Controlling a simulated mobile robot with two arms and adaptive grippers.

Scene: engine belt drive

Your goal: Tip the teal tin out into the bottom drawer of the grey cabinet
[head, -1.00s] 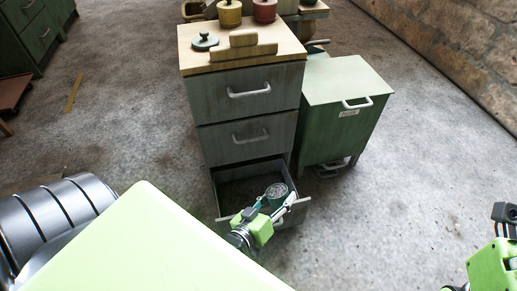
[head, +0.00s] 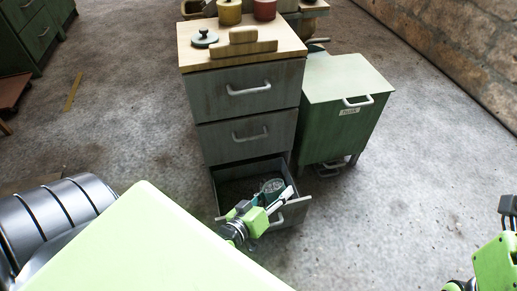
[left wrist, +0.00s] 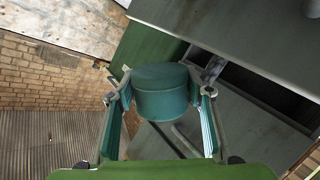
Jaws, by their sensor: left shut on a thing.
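The grey cabinet (head: 247,105) stands in the middle of the head view. Its bottom drawer (head: 232,182) is pulled open, with a dark inside. My left gripper (head: 273,200) is shut on the teal tin (head: 269,193) at the right part of the drawer, near its front. The tin's open mouth shows pale grey contents in the head view. In the left wrist view the tin (left wrist: 160,95) sits between both fingers, and that picture is strongly tilted. Part of my right arm shows at the right edge; its fingers cannot be made out.
A green bin (head: 340,110) with a handle and label stands right of the cabinet. The floor to the right is free.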

